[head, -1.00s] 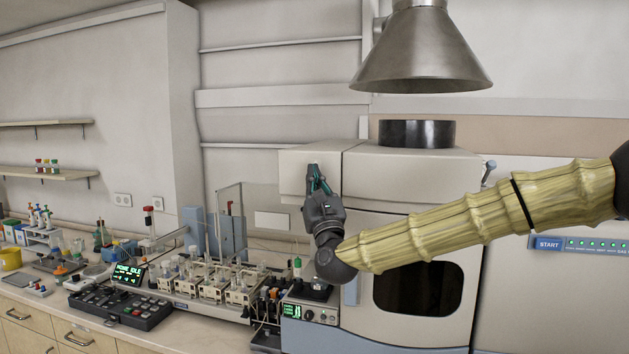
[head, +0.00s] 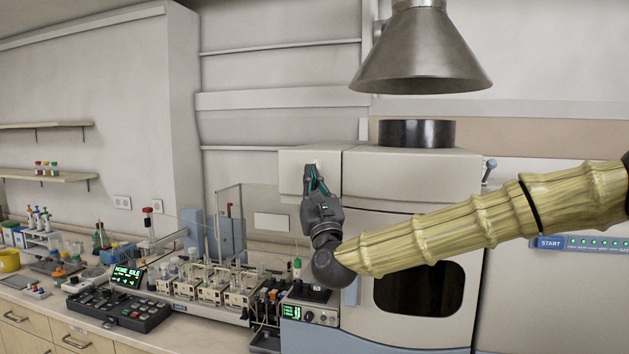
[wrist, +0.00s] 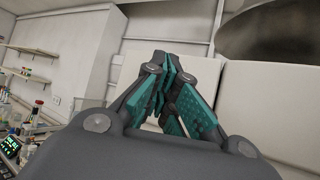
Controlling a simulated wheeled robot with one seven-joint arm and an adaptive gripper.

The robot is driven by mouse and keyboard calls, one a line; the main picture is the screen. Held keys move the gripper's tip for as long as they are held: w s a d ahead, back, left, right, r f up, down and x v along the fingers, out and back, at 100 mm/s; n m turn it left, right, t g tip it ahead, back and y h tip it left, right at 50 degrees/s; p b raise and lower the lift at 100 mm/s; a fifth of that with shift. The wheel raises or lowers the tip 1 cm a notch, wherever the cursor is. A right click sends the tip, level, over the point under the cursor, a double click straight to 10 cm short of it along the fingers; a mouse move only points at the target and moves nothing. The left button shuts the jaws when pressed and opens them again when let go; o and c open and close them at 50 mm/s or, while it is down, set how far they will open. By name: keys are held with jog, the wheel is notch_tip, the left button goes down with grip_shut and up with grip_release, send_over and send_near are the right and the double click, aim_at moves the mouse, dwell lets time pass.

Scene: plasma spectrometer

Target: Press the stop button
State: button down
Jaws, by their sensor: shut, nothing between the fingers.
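My gripper (head: 311,167) is shut and empty, with its fingers pointing up in front of the upper left box of the large spectrometer (head: 415,175). In the wrist view its teal-padded fingers (wrist: 163,62) meet at the tips against the pale panel. A small pinkish-red spot (head: 317,162) shows on the box right beside the fingertips; it may be the stop button, but no label is readable. I cannot tell whether the fingertips touch it. The fingers hide part of the panel there.
A metal exhaust hood (head: 420,50) hangs above the black flue (head: 417,133). A blue START panel (head: 549,243) is on the unit at right. Below left, glassware, a sample rack and a black keypad (head: 120,305) crowd the bench. The wall side left of the box is open.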

jog(key=shift+s+a+b, duration=0.25)
jog(key=shift+s+b, duration=0.15)
jog(key=shift+s, duration=0.35)
jog(key=shift+s+a+b, duration=0.2)
jog(key=shift+s+b, duration=0.2)
jog(key=shift+s, duration=0.35)
jog(key=shift+s+a+b, duration=0.25)
jog(key=shift+s+b, duration=0.15)
jog(key=shift+s, duration=0.35)
